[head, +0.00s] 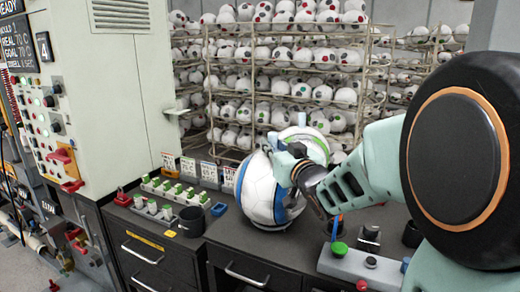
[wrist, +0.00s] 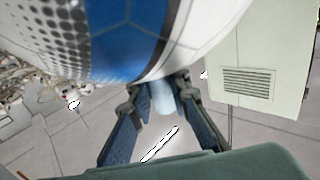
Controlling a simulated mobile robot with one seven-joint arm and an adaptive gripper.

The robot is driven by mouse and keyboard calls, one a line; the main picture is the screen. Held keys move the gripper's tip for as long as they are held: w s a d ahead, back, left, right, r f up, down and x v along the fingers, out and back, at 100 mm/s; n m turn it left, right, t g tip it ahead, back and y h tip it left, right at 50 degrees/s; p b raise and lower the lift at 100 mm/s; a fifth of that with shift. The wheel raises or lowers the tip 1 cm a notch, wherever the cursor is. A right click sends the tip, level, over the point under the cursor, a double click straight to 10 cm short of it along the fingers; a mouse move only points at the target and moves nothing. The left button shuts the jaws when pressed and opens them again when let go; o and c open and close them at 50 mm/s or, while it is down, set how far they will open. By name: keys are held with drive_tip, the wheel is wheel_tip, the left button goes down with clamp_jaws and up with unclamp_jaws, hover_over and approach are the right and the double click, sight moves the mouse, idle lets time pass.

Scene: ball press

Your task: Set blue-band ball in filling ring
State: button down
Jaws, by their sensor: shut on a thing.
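The blue-band ball (head: 259,188), white with a blue stripe, is at the middle of the dark worktop in the head view. In the wrist view, the ball (wrist: 205,30) fills the top, with its wide blue band and dotted panel. My gripper (head: 288,163) is shut on the ball at its upper right side. In the wrist view, the gripper's fingers (wrist: 162,88) meet the ball's lower edge, with a pale blue piece between them. The filling ring cannot be made out. I cannot tell whether the ball touches anything beneath it.
A green-band ball (head: 308,143) is just behind my gripper. A grey control box (head: 352,266) with a green button stands at front right. A black cup (head: 192,221) and small trays (head: 170,190) stand at left, beside a tall pale machine (head: 120,95). Ball racks (head: 262,130) line the back.

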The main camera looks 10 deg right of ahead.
drive_tip(key=shift+d+r, duration=0.1)
drive_tip(key=shift+r, duration=0.05)
drive_tip(key=shift+s, duration=0.1)
drive_tip(key=shift+f+b, duration=0.3)
drive_tip(key=c, duration=1.8)
unclamp_jaws()
